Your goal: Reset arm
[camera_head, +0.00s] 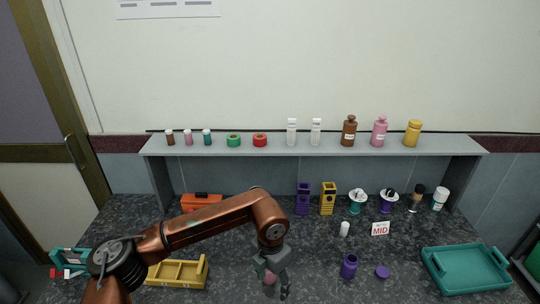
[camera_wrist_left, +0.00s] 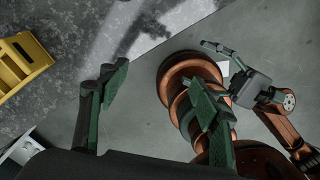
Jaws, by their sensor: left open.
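My left arm reaches in from the left in the head view, bent at the elbow over the table. Its gripper (camera_head: 274,280) points down near the table's front edge and is open. In the left wrist view the two fingers of the left gripper (camera_wrist_left: 162,95) stand wide apart with nothing held between them. A small pinkish patch shows by the fingers in the head view; I cannot tell what it is. My right gripper (camera_wrist_left: 232,65) shows in the left wrist view at upper right, beyond the left fingers; its jaw state is unclear. It is not in the head view.
A yellow divided tray (camera_head: 178,285) lies left of the left gripper. A purple jar (camera_head: 349,266), purple lid (camera_head: 382,272) and teal tray (camera_head: 433,277) lie to the right. An orange box (camera_head: 200,202) sits behind the arm. A grey shelf (camera_head: 270,148) with bottles and tape spans the back.

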